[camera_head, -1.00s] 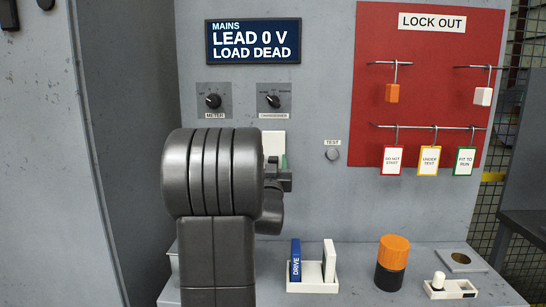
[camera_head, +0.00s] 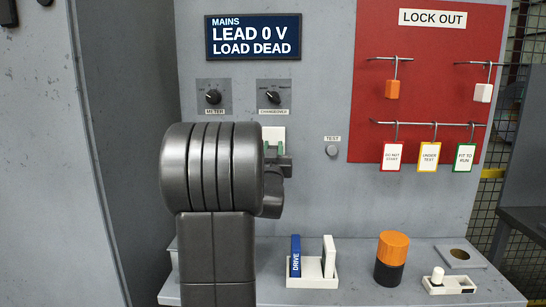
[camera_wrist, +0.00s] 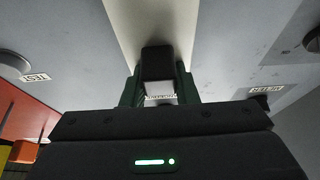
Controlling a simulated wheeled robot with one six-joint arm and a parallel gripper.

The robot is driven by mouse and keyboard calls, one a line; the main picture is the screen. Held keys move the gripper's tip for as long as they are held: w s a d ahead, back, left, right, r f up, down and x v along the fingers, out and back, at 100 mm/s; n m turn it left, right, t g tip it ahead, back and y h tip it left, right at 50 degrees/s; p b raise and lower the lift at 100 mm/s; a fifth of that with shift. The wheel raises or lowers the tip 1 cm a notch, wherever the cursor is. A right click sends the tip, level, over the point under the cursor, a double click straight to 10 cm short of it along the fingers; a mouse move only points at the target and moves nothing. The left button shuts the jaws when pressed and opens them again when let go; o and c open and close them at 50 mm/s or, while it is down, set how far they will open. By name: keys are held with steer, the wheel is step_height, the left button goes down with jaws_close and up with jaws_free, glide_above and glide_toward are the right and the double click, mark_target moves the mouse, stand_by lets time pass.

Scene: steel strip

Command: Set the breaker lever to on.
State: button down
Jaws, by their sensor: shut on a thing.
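The breaker's pale plate (camera_head: 273,132) shows on the grey panel under the right-hand knob, mostly hidden behind my arm in the head view. My gripper (camera_head: 274,147) is in front of it, its green fingertips just showing. In the wrist view my gripper (camera_wrist: 158,88) has its green fingers on both sides of a dark block, the breaker lever (camera_wrist: 157,60), and is shut on it. The pale plate (camera_wrist: 150,18) runs behind the lever. The lever's marked positions are hidden. The mains display (camera_head: 253,38) reads LEAD 0 V, LOAD DEAD.
Two knobs (camera_head: 213,97) sit above, and a TEST button (camera_head: 332,151) is to the right. A red lock-out board (camera_head: 440,50) carries hanging tags. The shelf (camera_head: 350,258) holds a white holder with a blue DRIVE piece, an orange-and-black cylinder (camera_head: 392,258) and a small white switch (camera_head: 438,276).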

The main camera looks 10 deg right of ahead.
step_height(320, 180, up, 5)
steer(key=shift+f, duration=0.2)
steer(key=c, duration=1.1)
jaws_free()
steer(key=shift+f, duration=0.1)
steer(key=shift+s+a+f, duration=0.15)
steer(key=shift+s+f, duration=0.1)
steer(key=shift+s, duration=0.2)
steer(key=b+v, duration=0.3)
steer(key=v, duration=0.9)
steer(key=shift+s+a+f, duration=0.1)
steer(key=shift+s, duration=0.25)
steer(key=shift+w, duration=0.1)
